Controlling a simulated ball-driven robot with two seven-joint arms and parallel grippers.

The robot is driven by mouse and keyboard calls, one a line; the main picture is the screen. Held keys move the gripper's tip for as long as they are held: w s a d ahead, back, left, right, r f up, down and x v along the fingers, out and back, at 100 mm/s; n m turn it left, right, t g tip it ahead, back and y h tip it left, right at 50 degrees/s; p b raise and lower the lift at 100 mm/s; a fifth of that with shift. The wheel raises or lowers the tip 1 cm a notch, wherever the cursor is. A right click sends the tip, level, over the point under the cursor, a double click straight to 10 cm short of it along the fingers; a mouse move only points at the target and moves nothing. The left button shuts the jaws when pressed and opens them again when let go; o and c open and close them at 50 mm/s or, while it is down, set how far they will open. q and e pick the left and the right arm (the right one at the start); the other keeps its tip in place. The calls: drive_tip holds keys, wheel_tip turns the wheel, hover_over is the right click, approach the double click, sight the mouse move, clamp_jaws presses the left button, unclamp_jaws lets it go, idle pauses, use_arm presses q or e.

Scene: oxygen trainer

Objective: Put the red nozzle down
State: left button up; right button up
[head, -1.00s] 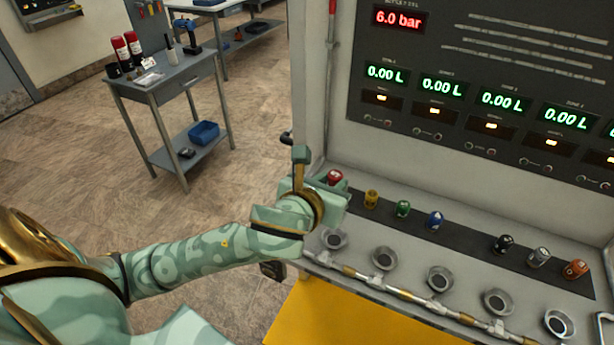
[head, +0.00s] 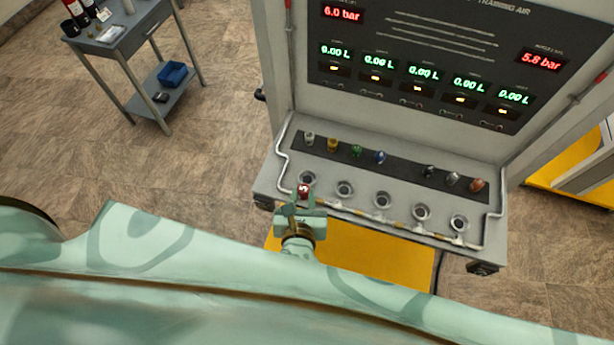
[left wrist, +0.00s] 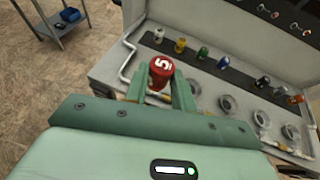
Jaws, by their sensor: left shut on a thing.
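The red nozzle (head: 304,190), marked with a white 5, is between the fingers of my left gripper (head: 302,197). In the left wrist view the red nozzle (left wrist: 161,70) stands up between the two green fingers of the left gripper (left wrist: 168,84), which are shut on it. In the head view it is just in front of the leftmost round socket (head: 307,177), overlapping its near edge. Whether its lower end touches the panel is hidden by the fingers. My right gripper is not in view.
More round sockets (head: 344,189) run to the right. Behind them a dark strip (head: 405,163) holds yellow (head: 333,145), green (head: 356,150), blue (head: 380,156) and other nozzles. A pale piece (head: 309,138) stands at its left end. A pipe (head: 281,168) edges the panel.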

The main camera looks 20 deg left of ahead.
use_arm(q)
drive_tip(key=w+f+b, duration=0.2)
drive_tip(key=w, duration=0.1)
drive_tip(key=w+a+f+b, duration=0.1)
drive_tip(key=w+f+b, duration=0.2)
drive_tip(key=w+a+f+b, duration=0.1)
drive_tip(key=w+f+b, duration=0.1)
drive_tip(key=w+b, duration=0.1)
drive_tip(key=shift+w+f, duration=0.2)
drive_tip(key=shift+f, duration=0.1)
drive_tip(key=shift+w+f+b, duration=0.2)
drive_tip(key=shift+w+b, duration=0.2)
drive_tip(key=shift+b, duration=0.1)
drive_tip(key=shift+w+f, duration=0.15)
drive_tip(key=f+b, duration=0.2)
drive_tip(key=b, duration=0.1)
drive_tip(key=f+b, duration=0.2)
drive_tip(key=shift+w+a, duration=0.1)
drive_tip(key=shift+w, duration=0.15)
drive_tip(key=shift+r, duration=0.25)
drive_tip(key=shift+f, duration=0.15)
drive_tip(key=o, duration=1)
drive_tip(key=shift+c, duration=0.2)
drive_tip(key=shift+o, duration=0.2)
